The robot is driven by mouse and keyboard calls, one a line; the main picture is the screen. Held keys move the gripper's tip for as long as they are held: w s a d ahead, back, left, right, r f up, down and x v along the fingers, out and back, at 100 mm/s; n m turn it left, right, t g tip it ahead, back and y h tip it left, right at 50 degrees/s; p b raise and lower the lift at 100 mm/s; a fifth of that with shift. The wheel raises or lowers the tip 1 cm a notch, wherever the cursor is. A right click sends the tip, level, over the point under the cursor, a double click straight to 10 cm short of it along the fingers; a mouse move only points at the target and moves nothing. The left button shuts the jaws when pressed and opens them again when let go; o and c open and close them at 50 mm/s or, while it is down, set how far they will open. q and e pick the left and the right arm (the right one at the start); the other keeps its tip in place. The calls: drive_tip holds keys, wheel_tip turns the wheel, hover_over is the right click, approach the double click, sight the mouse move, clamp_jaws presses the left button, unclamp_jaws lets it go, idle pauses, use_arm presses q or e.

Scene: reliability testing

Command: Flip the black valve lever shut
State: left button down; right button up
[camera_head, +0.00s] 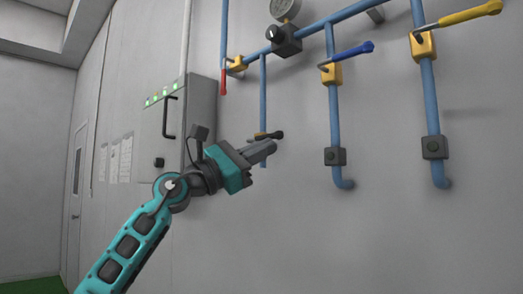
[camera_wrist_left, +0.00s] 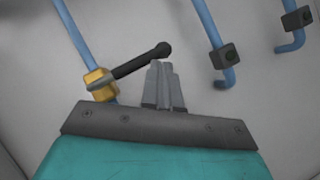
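The black valve lever (camera_head: 272,135) sticks out to the right from a yellow valve body (camera_head: 259,136) on a thin blue pipe, roughly crosswise to it. In the left wrist view the black lever (camera_wrist_left: 140,62) slants up and right from the yellow valve body (camera_wrist_left: 99,84) to a round knob. My left gripper (camera_head: 272,147) is just below and in front of the lever in the head view. In the wrist view its fingers (camera_wrist_left: 163,66) are together and empty, with their tips just below the knob. I cannot tell whether they touch it. My right gripper is out of view.
Other valves have a red lever (camera_head: 223,82), a blue lever (camera_head: 352,53) and a yellow lever (camera_head: 470,13). A gauge (camera_head: 285,9) and a black knob box (camera_head: 284,40) sit above. A grey cabinet (camera_head: 200,105) with a handle stands left of the pipes.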

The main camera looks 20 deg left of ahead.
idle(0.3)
